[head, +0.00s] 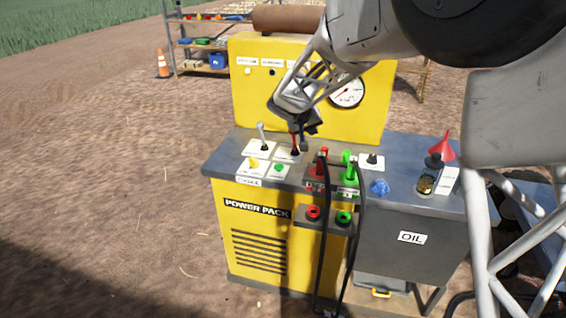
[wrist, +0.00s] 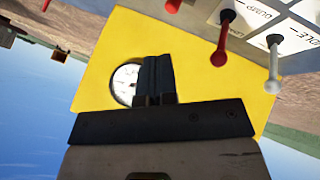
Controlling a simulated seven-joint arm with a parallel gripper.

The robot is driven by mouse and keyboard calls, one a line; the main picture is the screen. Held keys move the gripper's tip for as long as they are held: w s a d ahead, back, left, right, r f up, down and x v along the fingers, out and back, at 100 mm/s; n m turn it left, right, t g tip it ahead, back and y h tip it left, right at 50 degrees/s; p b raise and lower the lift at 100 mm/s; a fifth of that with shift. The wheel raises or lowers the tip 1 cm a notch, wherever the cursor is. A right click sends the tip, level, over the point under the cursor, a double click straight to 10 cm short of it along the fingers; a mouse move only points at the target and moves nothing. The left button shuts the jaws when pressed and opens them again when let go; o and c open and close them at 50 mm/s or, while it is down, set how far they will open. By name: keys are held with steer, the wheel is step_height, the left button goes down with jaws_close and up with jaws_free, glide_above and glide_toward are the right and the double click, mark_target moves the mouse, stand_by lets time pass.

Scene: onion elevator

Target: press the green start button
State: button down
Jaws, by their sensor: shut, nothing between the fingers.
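The green start button (head: 279,168) sits on a white plate on the grey top of the yellow power pack (head: 275,235), right of a yellow button (head: 253,163). My gripper (head: 311,128) is above the top, behind and to the right of the green button and apart from it, close to the red lever (head: 294,143). In the wrist view my gripper (wrist: 158,75) is shut and empty, with its fingers in front of the yellow panel and partly over the round gauge (wrist: 127,82). The green button cannot be made out in the wrist view.
A white-knobbed lever (head: 262,136) stands behind the buttons. Red and green hose couplings (head: 349,170) with black hoses stand right of the green button. A red funnel (head: 444,146) is farther right. The space in front and left of the power pack is clear.

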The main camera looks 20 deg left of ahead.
steer(key=n+t+y, duration=0.1)
glide_above(277, 165)
step_height(277, 165, down, 8)
steer(key=shift+r, duration=0.25)
steer(key=shift+s+f, duration=0.1)
steer(key=shift+f, duration=0.05)
steer(key=shift+f, duration=4.2)
steer(key=shift+f, duration=1.05)
steer(key=shift+r, duration=1)
